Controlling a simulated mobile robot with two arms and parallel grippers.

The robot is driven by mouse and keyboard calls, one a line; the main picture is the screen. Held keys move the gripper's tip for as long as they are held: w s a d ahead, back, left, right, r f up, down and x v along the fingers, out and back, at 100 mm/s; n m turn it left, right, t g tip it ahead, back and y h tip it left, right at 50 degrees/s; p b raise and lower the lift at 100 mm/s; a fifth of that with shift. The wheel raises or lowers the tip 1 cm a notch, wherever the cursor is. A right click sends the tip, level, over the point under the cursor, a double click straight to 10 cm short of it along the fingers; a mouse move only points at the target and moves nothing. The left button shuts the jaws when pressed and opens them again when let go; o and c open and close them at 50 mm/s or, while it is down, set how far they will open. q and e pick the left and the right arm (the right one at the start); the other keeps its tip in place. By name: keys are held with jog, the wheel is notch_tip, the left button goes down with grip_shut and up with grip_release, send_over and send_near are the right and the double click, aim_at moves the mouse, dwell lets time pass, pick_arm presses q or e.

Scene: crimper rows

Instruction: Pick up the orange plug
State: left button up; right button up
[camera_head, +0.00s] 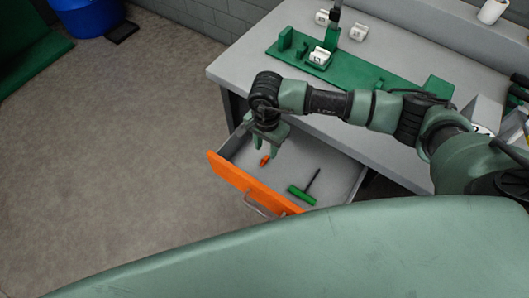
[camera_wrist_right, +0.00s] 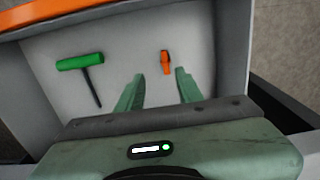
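The orange plug (camera_head: 264,160) lies on the floor of the open drawer (camera_head: 338,178), and it also shows in the right wrist view (camera_wrist_right: 166,62). My right gripper (camera_head: 260,152) reaches down into the drawer close to the plug. In the right wrist view my right gripper (camera_wrist_right: 157,85) has its two fingers spread apart with nothing between them. The plug lies just beyond the fingertips, nearer to the right finger. My left gripper is not in view.
A green T-handle tool (camera_head: 303,193) lies in the same drawer, also in the right wrist view (camera_wrist_right: 82,64). The drawer has an orange front (camera_head: 235,178). A grey table (camera_head: 240,72) above bears a green fixture (camera_head: 380,80) with white blocks. A blue bin (camera_head: 88,14) stands far left.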

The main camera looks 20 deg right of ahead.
aim_at(266, 157)
jog(key=f, duration=0.1)
jog(key=w+f+b, duration=0.1)
jog(key=f, duration=0.1)
jog(key=shift+d+b, duration=0.2)
jog(key=shift+b, duration=0.1)
jog(key=shift+f+b, duration=0.35)
jog(key=shift+f, duration=0.2)
jog(key=f+b, duration=0.2)
jog(key=f, duration=0.1)
jog(key=f+b, duration=0.1)
jog(key=f, duration=0.1)
jog(key=shift+w+d, duration=0.15)
jog(key=shift+w, duration=0.25)
jog(key=shift+r, duration=0.15)
grip_shut()
